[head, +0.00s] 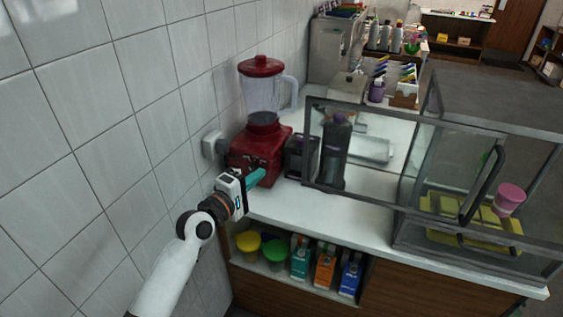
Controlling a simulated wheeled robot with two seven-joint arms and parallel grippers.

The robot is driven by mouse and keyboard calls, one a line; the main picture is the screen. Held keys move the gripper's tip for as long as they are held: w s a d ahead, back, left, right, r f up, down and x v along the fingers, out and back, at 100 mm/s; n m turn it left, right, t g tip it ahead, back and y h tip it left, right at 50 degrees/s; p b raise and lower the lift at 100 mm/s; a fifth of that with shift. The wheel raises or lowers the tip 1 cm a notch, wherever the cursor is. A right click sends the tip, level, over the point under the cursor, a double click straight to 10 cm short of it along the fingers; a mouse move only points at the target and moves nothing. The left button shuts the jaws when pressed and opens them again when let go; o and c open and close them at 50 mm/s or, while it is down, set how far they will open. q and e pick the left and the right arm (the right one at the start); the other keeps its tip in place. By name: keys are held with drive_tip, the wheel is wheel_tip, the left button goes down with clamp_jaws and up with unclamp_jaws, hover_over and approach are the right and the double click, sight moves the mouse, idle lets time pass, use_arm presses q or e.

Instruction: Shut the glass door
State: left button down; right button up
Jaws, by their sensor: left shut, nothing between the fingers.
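The glass door (380,116) is a dark-framed clear pane at the front of the glass case (490,95) on the right. It sticks out left past the case over the white counter, so it stands open. A black curved handle (484,186) shows toward the right of the case front. Inside the case are a pink cup (508,199) and a yellow tray (440,238). My left gripper (257,178), with teal fingers, is shut and empty by the red blender base, left of the door and apart from it. My right gripper is out of view.
The red blender (262,150) stands close to my left gripper, by the tiled wall. A dark bottle (335,155) and a small dark box (299,157) stand near the door's left end. The counter (310,205) is clear at the front.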

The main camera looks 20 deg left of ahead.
use_arm(q)
drive_tip(key=w+d+p, duration=0.3)
drive_tip(key=w+d, duration=0.3)
drive_tip(key=w, duration=0.2)
drive_tip(key=shift+w+d+p, duration=0.25)
drive_tip(key=shift+p, duration=0.05)
drive_tip(key=shift+f, duration=0.15)
drive_tip(key=shift+d, duration=0.1)
